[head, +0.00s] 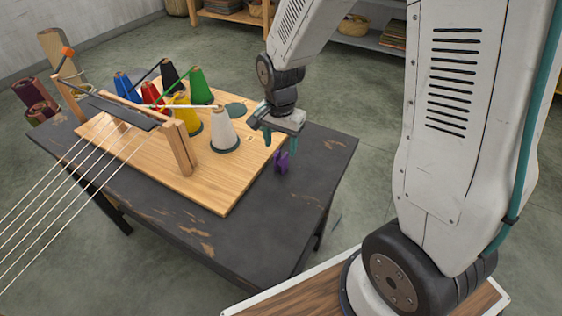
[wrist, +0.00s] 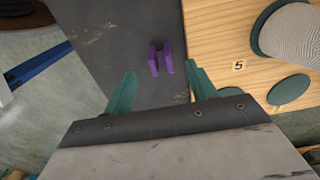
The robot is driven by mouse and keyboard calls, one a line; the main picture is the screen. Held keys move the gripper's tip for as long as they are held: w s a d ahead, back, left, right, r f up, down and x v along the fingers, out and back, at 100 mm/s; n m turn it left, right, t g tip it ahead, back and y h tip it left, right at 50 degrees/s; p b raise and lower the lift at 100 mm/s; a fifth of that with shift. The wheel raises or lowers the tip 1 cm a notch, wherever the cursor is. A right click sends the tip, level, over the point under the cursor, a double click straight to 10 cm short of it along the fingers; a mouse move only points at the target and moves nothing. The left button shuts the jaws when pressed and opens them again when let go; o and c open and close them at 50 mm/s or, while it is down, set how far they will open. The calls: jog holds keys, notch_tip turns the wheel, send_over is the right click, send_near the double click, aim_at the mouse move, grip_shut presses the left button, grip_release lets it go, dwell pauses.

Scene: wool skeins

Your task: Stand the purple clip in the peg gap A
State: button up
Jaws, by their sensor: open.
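The purple clip (head: 282,161) is on the dark table top, just off the right edge of the wooden board. It also shows in the wrist view (wrist: 160,58), where it has two upright prongs. My gripper (head: 280,143) is open above the clip, its teal fingers apart and empty. In the wrist view the clip appears between and just beyond the fingertips of the gripper (wrist: 160,73). A wooden frame with posts (head: 180,148) and a dark bar (head: 118,110) stands on the board. I cannot make out which peg gap is A.
The board (head: 220,190) carries several yarn cones, with the white cone (head: 223,130) nearest my gripper. Pale threads run from the frame toward the lower left. The dark table (head: 240,235) is clear in front.

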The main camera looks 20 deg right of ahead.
aim_at(281, 160)
jog(key=f, duration=0.7)
jog(key=shift+w+d+f, duration=0.2)
jog(key=shift+f, duration=0.05)
jog(key=c, duration=1.1)
jog(key=shift+r, duration=0.1)
